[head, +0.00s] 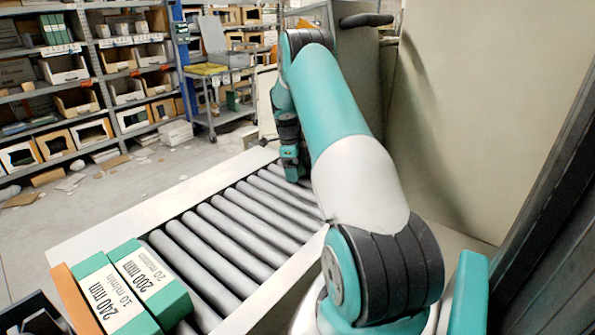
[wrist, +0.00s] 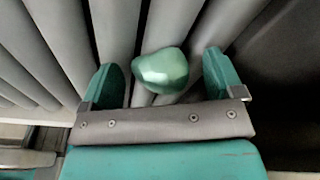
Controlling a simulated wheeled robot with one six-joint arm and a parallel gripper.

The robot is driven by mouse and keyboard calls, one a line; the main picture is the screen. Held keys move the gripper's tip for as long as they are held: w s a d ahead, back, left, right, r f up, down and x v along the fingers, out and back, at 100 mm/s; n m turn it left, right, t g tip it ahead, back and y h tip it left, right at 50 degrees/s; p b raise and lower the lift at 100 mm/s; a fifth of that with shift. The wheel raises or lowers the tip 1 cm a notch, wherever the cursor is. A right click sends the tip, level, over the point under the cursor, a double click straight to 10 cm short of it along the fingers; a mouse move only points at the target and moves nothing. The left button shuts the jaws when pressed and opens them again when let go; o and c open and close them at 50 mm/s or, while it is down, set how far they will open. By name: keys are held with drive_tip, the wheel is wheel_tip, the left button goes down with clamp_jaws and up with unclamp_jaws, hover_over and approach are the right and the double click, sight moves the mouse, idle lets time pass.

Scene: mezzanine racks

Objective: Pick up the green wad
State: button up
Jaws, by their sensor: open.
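The green wad (wrist: 163,71) is a shiny, rounded lump lying on grey conveyor rollers in the wrist view. My gripper (wrist: 165,80) is open, with one teal finger to the left of the wad and one to the right. The wad sits between the fingertips, a little nearer the middle, with a visible gap on each side. I cannot tell the height of the fingers above the rollers. In the head view my gripper (head: 293,168) is low over the far part of the roller conveyor, and the wad is not visible there.
The roller conveyor (head: 222,232) has pale side rails (head: 165,200). Green-and-white labelled boxes (head: 150,275) stand at its near left end. A tan panel (head: 480,100) rises on the right. Shelves with bins (head: 75,100) and a grey cart (head: 222,75) stand behind, across open floor.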

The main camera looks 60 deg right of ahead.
drive_tip(key=c, duration=0.9)
drive_tip(key=shift+c, duration=0.2)
